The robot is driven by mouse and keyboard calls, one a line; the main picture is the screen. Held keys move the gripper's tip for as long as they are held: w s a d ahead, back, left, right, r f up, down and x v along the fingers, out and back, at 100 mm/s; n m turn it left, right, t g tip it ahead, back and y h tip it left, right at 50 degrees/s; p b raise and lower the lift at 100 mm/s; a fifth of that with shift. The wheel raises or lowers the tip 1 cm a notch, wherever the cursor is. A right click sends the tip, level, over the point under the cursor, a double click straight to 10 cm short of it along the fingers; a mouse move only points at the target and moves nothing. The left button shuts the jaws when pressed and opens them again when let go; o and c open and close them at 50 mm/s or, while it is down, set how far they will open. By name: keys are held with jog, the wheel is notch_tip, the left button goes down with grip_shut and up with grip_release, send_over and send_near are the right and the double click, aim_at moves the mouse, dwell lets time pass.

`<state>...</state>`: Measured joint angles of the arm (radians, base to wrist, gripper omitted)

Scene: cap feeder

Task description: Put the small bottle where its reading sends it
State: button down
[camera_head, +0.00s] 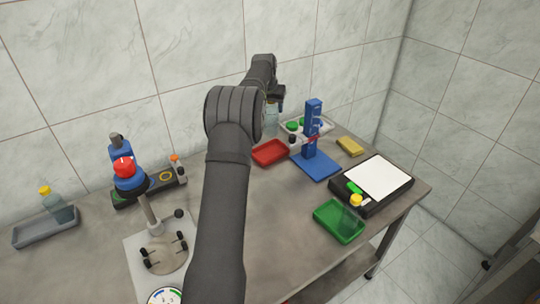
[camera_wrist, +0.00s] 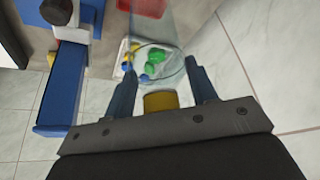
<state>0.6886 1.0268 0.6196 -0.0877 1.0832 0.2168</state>
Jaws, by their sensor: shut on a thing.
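My gripper (camera_head: 277,97) is high at the back of the table, above the area behind the red tray (camera_head: 270,153). It is shut on a clear bottle (camera_head: 271,121), which hangs below it. In the wrist view my gripper (camera_wrist: 163,85) has one finger on each side of the bottle (camera_wrist: 150,28), with its yellow cap (camera_wrist: 161,101) close to the palm. A green tray (camera_head: 328,225) at the front right holds another yellow-capped bottle (camera_head: 356,201). A third yellow-capped bottle (camera_head: 60,210) leans in a grey tray (camera_head: 45,232) at the left.
A blue stand (camera_head: 312,130) rises right of the red tray. Behind it is a white tray (camera_head: 327,125) with green caps. A black device with a white plate (camera_head: 380,183) and a yellow block (camera_head: 350,146) are at the right.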

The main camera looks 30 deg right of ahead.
aim_at(269, 114)
jog(key=shift+w+d+f, duration=0.15)
jog(key=shift+w+f, duration=0.1)
jog(key=shift+f, duration=0.4)
notch_tip(269, 114, down, 9)
jog(key=shift+f, duration=0.2)
jog(key=c, duration=0.6)
grip_release()
jog(key=shift+f, duration=0.1)
jog(key=v, duration=1.2)
